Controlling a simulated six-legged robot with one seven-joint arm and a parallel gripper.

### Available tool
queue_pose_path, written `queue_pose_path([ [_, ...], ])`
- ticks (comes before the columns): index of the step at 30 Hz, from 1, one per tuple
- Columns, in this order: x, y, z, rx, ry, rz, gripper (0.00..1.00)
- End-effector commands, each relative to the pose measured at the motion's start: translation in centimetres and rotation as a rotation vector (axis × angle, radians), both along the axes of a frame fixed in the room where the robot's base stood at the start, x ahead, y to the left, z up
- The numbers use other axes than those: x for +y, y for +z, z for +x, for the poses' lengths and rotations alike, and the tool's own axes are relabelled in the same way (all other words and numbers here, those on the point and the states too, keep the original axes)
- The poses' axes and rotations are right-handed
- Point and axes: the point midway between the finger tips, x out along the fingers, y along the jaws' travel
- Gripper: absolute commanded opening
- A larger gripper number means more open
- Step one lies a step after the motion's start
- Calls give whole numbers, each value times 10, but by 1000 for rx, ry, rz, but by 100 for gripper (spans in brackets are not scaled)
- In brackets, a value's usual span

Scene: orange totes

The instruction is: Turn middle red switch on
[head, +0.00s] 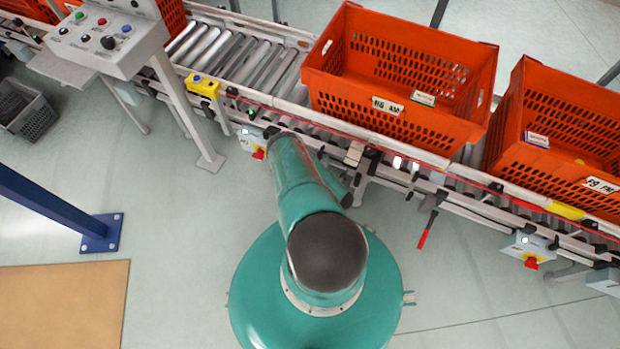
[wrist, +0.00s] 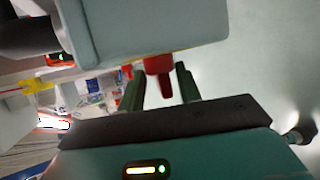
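In the wrist view a red switch (wrist: 158,78) points down from the underside of a pale grey box (wrist: 140,30). My gripper (wrist: 160,70) is open, with its two dark green fingers on either side of the switch and gaps showing between. In the head view a red switch (head: 258,154) on a small grey box (head: 250,138) sits on the conveyor's near side, left of my arm. Another red switch (head: 531,264) on a grey box (head: 525,243) is at the right. My gripper is hidden in the head view. I cannot tell which switch is the middle one.
Orange totes (head: 335,83) stand on the roller conveyor (head: 240,55). A red-handled lever (head: 427,232) hangs below its near side. A control panel (head: 110,38) stands at the left, and a blue post (head: 50,205) at the lower left. The floor near my base is mostly clear.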

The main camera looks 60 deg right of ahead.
Motion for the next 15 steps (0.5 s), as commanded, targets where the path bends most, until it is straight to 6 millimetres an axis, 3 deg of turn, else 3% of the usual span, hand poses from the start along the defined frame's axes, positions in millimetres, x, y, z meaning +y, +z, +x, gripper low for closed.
queue_pose_path([
  [11, 5, -2, -1, 1, 5, 7, 33],
  [15, 7, 3, -10, 2, 5, 8, 33],
])
